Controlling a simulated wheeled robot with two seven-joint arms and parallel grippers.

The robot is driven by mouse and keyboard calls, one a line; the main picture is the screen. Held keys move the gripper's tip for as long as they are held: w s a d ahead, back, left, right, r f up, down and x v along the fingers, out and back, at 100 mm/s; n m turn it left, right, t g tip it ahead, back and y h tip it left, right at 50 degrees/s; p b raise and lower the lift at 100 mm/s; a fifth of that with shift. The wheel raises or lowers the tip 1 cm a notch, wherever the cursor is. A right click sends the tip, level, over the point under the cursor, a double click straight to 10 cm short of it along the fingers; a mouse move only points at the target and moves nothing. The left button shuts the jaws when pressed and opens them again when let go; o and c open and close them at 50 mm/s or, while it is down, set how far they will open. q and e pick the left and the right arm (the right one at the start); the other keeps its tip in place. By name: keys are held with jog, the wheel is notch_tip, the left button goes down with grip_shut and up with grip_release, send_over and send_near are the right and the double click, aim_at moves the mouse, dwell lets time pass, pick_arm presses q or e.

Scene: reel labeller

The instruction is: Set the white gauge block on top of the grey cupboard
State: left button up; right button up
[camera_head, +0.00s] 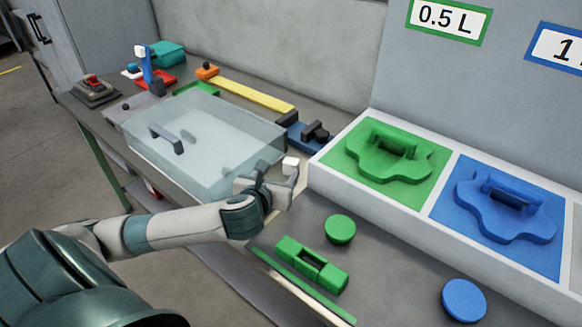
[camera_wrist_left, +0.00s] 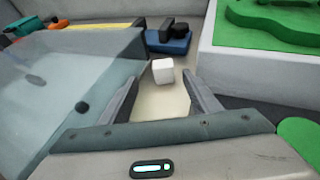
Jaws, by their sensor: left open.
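The white gauge block (camera_head: 291,164) is small and pale and sits on a cream surface beside the right end of the clear cover. In the left wrist view the white gauge block (camera_wrist_left: 163,70) is ahead, near the tips of the spread fingers. My left gripper (camera_head: 274,178) is open and empty, close to the block; whether a finger touches it I cannot tell. The grey cupboard (camera_head: 105,40) stands at the far left of the head view, beyond the bench end, with a dark handle; its top is out of frame. My right gripper is not in view.
A clear cover (camera_head: 205,140) with a handle stands just left of my gripper. A white-rimmed tray (camera_head: 335,185) with green and blue shapes is to the right. A dark blue device (camera_head: 305,133) sits behind the block. Green parts (camera_head: 312,262) lie in front.

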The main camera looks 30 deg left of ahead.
aim_at(289, 165)
pick_arm(q)
jog(key=shift+x, duration=1.55)
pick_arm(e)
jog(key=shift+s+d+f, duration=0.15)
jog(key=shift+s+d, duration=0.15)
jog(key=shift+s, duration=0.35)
pick_arm(q)
jog(key=shift+w+f+p, duration=0.2)
jog(key=shift+w+p, duration=0.15)
jog(key=shift+w, duration=0.2)
jog(key=x, duration=0.3)
jog(key=shift+d+f+p, duration=0.1)
jog(key=shift+d+p, duration=0.1)
jog(key=shift+p, duration=0.15)
jog(key=shift+w+a+f, duration=0.15)
jog(key=shift+w+f, duration=0.1)
jog(key=shift+w, duration=0.2)
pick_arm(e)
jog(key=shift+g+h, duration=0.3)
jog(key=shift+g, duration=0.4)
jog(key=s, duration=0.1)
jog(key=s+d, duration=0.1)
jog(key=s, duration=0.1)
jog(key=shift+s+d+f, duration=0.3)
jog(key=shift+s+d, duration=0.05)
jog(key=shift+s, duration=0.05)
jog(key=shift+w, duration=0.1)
